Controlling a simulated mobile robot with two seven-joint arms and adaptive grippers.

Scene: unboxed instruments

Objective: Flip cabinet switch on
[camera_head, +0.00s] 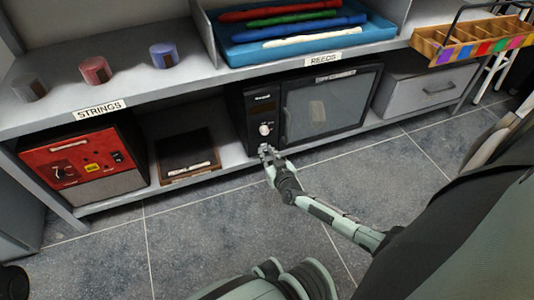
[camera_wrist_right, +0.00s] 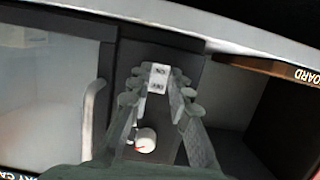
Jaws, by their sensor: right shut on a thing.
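The dark cabinet (camera_head: 330,104) with a grey glass door stands on the lower shelf. Its black control panel, left of the door, has a small display and a round white knob (camera_head: 265,128), also seen in the right wrist view (camera_wrist_right: 146,139). The small white cabinet switch (camera_wrist_right: 158,72), with markings that appear upside down, shows in the wrist view near the panel's lower edge. My right gripper (camera_head: 266,150) is at this switch, its fingers (camera_wrist_right: 158,92) on either side and closed on it. The fingers partly hide it; I cannot tell its position. My left gripper is not in view.
A red-fronted box (camera_head: 78,160) and a dark framed board (camera_head: 187,155) sit left on the lower shelf. A grey drawer (camera_head: 425,90) is right of the cabinet. The upper shelf holds a blue tray (camera_head: 230,52) and several small cylinders. Tiled floor lies in front.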

